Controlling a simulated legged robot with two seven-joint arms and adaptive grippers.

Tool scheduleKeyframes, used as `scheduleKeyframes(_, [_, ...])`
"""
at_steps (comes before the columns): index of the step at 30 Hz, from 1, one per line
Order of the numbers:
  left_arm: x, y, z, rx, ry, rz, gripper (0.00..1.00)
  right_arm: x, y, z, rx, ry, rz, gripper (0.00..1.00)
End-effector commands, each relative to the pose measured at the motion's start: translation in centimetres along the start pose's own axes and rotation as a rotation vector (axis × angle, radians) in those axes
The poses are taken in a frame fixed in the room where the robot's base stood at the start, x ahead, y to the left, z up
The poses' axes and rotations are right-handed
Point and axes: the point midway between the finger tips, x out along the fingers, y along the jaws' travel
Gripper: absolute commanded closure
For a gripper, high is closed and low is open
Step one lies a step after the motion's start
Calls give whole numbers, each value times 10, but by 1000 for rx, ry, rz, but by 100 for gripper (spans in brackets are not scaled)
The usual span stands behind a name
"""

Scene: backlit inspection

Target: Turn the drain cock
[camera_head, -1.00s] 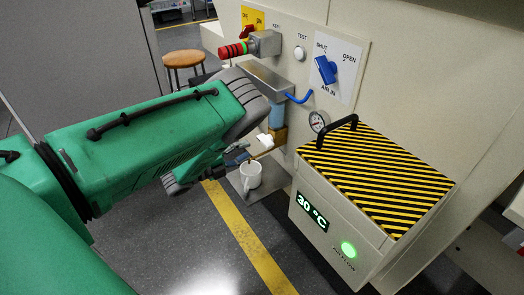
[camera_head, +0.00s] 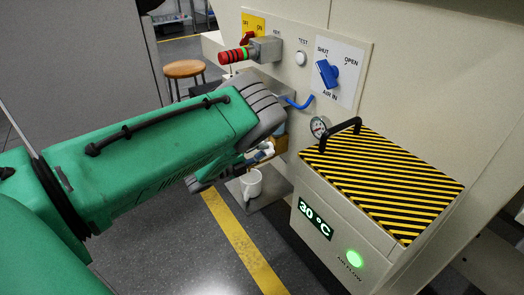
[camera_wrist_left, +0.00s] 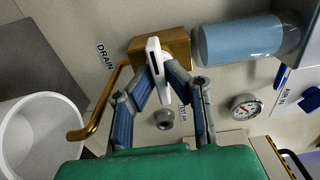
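The drain cock is a brass block (camera_wrist_left: 178,46) with a white lever (camera_wrist_left: 158,72), beside the DRAIN label in the left wrist view. A curved brass spout (camera_wrist_left: 98,108) runs from it toward the white mug (camera_wrist_left: 38,135). My left gripper (camera_wrist_left: 160,76) has its fingers bent inward, one on each side of the lever, and appears shut on it. In the head view the left gripper (camera_head: 258,156) is at the cock, partly hidden by my green arm. The mug (camera_head: 251,184) stands upright below. The right gripper is not in view.
A blue-filled clear cylinder (camera_wrist_left: 238,40) and a pressure gauge (camera_wrist_left: 246,107) sit right of the cock. A striped-top box (camera_head: 385,185) juts out at right.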

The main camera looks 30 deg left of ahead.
Motion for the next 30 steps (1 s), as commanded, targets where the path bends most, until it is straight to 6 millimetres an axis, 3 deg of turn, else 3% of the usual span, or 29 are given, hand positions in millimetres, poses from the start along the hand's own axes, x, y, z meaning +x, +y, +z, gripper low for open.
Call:
scheduleKeyframes(14, [-2,0,2,-120,-6,6,100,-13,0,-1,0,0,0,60])
scheduleKeyframes(30, [-3,1,3,-605,-11,7,100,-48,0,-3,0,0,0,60])
